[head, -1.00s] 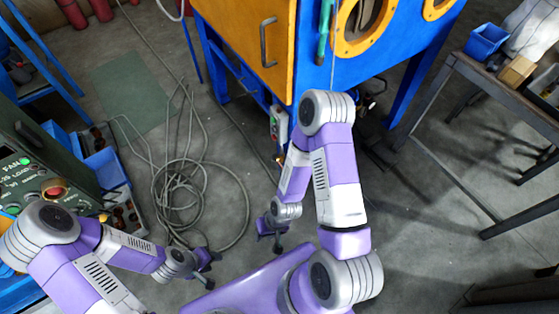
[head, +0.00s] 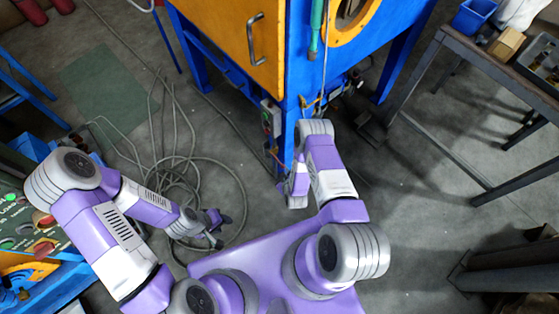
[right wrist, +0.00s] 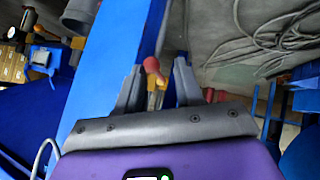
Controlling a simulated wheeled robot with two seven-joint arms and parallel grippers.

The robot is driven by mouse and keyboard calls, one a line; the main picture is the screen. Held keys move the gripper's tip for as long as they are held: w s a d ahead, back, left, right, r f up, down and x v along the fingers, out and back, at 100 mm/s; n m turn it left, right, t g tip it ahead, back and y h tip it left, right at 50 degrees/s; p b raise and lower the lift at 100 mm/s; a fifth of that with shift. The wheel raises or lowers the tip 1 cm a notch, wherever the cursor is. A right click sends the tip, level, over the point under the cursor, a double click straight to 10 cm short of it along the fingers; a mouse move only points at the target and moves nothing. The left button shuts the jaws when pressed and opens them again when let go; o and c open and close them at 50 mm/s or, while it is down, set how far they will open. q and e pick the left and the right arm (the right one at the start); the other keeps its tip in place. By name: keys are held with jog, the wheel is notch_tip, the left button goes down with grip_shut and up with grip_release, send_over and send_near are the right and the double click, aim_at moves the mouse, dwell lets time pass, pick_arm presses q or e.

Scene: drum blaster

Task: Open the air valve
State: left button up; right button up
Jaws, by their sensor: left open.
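In the right wrist view, a small valve-like part with a red knob and yellow body (right wrist: 153,76) shows between the fingers of my right gripper (right wrist: 155,85). I take it to be the air valve. The fingers are apart, one on each side of it; I cannot tell if either touches it. In the head view my right arm is folded in front of the blue cabinet's near leg, and its fingers are mostly hidden. My left gripper (head: 218,228) is open and empty above the floor hoses, far from the valve.
The blue blasting cabinet (head: 262,75) with its orange door stands ahead. A small control box (head: 271,118) is by its near leg. Loose hoses (head: 190,150) lie on the floor at left. A green panel (head: 25,225) is at far left, a metal table (head: 480,75) at right.

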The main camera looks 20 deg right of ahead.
aim_at(279, 162)
jog(key=w+n+t, duration=0.2)
jog(key=w+f+n+t+b, duration=0.1)
jog(key=w+n+t, duration=0.1)
jog(key=w+f+n+t+b, duration=0.1)
jog(key=w+n, duration=0.1)
jog(key=w, duration=0.1)
jog(key=shift+d+f+t+h, duration=0.2)
jog(key=shift+t+h, duration=0.1)
jog(key=shift+t, duration=0.1)
dwell(0.3)
grip_shut()
